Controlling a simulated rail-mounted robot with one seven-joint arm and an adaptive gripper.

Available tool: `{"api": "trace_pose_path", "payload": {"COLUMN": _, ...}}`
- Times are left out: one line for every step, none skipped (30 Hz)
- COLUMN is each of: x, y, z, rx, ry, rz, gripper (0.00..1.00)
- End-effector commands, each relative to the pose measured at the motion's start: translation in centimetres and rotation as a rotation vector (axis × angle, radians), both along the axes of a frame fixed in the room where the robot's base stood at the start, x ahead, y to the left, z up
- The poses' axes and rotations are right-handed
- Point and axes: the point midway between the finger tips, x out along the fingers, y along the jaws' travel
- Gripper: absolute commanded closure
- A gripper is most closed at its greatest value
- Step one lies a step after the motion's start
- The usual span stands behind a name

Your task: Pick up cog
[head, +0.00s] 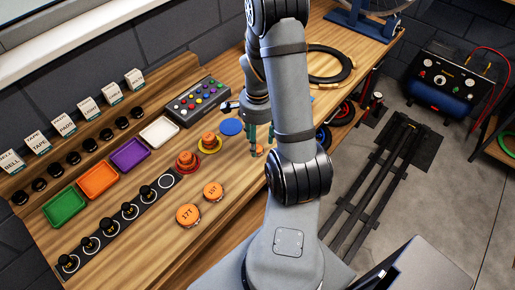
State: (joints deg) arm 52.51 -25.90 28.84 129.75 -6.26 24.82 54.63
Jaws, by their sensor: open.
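My gripper (261,143) points down over the wooden bench, open, partly hidden by my arm. A small orange piece (259,150), likely a cog, shows at its fingertips; whether they touch it is unclear. Two larger orange round pieces, marked 17T (188,215) and what looks like 15T (213,191), lie on the bench to the left. One orange piece (186,157) sits on a red disc (188,169), and another (209,138) on a yellow disc (214,149). A blue disc (231,127) beside them is bare.
Green (64,207), orange (97,180), purple (130,154) and white (159,132) trays line the bench. A black strip (148,199) with several black knobs lies in front. A button box (195,101) and a coiled black cable (331,65) are farther back.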

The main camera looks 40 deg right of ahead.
Motion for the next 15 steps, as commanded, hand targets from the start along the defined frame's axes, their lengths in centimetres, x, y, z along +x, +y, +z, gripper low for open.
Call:
{"api": "trace_pose_path", "payload": {"x": -0.1, "y": -0.1, "z": -0.5, "rx": 0.003, "ry": 0.005, "rz": 0.002, "gripper": 0.46}}
{"api": "trace_pose_path", "payload": {"x": 0.0, "y": -0.1, "z": -0.8, "rx": 0.002, "ry": 0.005, "rz": 0.002, "gripper": 0.46}}
{"api": "trace_pose_path", "payload": {"x": 0.0, "y": -0.2, "z": -1.4, "rx": 0.002, "ry": 0.005, "rz": 0.002, "gripper": 0.46}}
{"api": "trace_pose_path", "payload": {"x": 0.0, "y": -0.1, "z": -1.9, "rx": 0.002, "ry": 0.005, "rz": 0.001, "gripper": 0.46}}
{"api": "trace_pose_path", "payload": {"x": 0.0, "y": -0.1, "z": -2.2, "rx": 0.002, "ry": 0.004, "rz": 0.002, "gripper": 0.46}}
{"api": "trace_pose_path", "payload": {"x": 0.0, "y": -0.2, "z": -2.6, "rx": 0.002, "ry": 0.003, "rz": 0.001, "gripper": 0.46}}
{"api": "trace_pose_path", "payload": {"x": 0.1, "y": -0.2, "z": -2.8, "rx": 0.001, "ry": 0.002, "rz": 0.002, "gripper": 0.46}}
{"api": "trace_pose_path", "payload": {"x": 0.1, "y": -0.2, "z": -2.9, "rx": 0.001, "ry": 0.002, "rz": 0.001, "gripper": 0.46}}
{"api": "trace_pose_path", "payload": {"x": 0.1, "y": -0.2, "z": -3.1, "rx": 0.0, "ry": 0.001, "rz": 0.001, "gripper": 0.46}}
{"api": "trace_pose_path", "payload": {"x": 0.1, "y": -0.2, "z": -3.2, "rx": 0.0, "ry": 0.0, "rz": 0.001, "gripper": 0.46}}
{"api": "trace_pose_path", "payload": {"x": 0.1, "y": -0.2, "z": -3.2, "rx": -0.001, "ry": -0.001, "rz": 0.001, "gripper": 0.46}}
{"api": "trace_pose_path", "payload": {"x": 0.1, "y": -0.2, "z": -3.2, "rx": -0.001, "ry": -0.001, "rz": 0.001, "gripper": 0.46}}
{"api": "trace_pose_path", "payload": {"x": 0.1, "y": -0.2, "z": -3.2, "rx": -0.001, "ry": -0.001, "rz": 0.001, "gripper": 0.46}}
{"api": "trace_pose_path", "payload": {"x": 0.1, "y": -0.2, "z": -3.2, "rx": -0.001, "ry": -0.001, "rz": 0.001, "gripper": 0.46}}
{"api": "trace_pose_path", "payload": {"x": 0.1, "y": -0.2, "z": -3.2, "rx": -0.001, "ry": -0.001, "rz": 0.001, "gripper": 0.46}}
